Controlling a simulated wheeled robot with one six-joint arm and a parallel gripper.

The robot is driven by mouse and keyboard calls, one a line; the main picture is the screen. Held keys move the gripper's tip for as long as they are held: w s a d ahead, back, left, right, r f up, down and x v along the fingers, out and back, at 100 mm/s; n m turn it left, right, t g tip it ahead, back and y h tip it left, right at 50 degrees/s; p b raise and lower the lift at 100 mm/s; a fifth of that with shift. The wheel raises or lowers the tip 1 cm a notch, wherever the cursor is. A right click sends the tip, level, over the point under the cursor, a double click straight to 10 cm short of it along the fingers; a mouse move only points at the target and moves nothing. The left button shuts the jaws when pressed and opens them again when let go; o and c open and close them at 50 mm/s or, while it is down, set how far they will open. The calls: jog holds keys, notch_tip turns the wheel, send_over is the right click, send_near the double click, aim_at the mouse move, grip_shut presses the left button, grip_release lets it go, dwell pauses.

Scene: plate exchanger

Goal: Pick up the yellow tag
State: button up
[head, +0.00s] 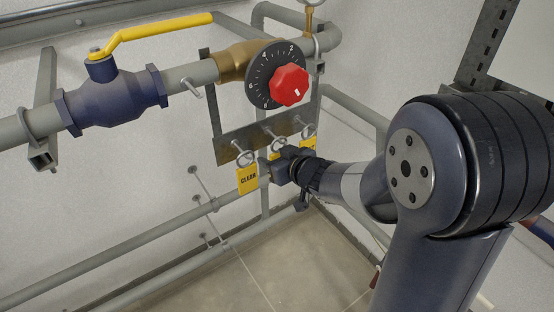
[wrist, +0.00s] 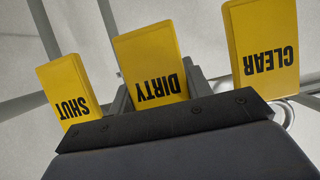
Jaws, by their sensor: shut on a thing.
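Three yellow tags are in view. The tag marked CLEAR (head: 248,181) hangs at the left of a metal strip (head: 232,148) in the head view, and it also shows at the right of the wrist view (wrist: 262,40). The tag marked DIRTY (wrist: 152,62) is in the middle, with my gripper's (wrist: 158,88) grey fingers on both sides of it. My gripper (head: 275,168) is shut on this tag and hides much of it in the head view. The tag marked SHUT (wrist: 65,90) is apart from the fingers. Whether the DIRTY tag still hangs on its hook is unclear.
Above the tags are a black dial with a red knob (head: 289,86) and a brass fitting (head: 234,62). A blue valve (head: 115,100) with a yellow lever (head: 155,30) is at the left. Grey pipes run along the wall. The floor (head: 270,260) below is clear.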

jog(key=r+p+v, duration=0.1)
jog(key=p+v, duration=0.4)
jog(key=v, duration=1.1)
jog(key=shift+w+a+r, duration=0.15)
jog(key=shift+w+r, duration=0.15)
jog(key=shift+r, duration=0.1)
jog(key=shift+w+f, duration=0.1)
jog(key=shift+w, duration=0.05)
jog(key=shift+b+x, duration=2.85)
jog(key=shift+x, duration=4.3)
jog(key=shift+a+f, duration=0.15)
jog(key=shift+f, duration=0.05)
jog(key=shift+s+d+f, duration=0.2)
jog(key=shift+s, duration=0.15)
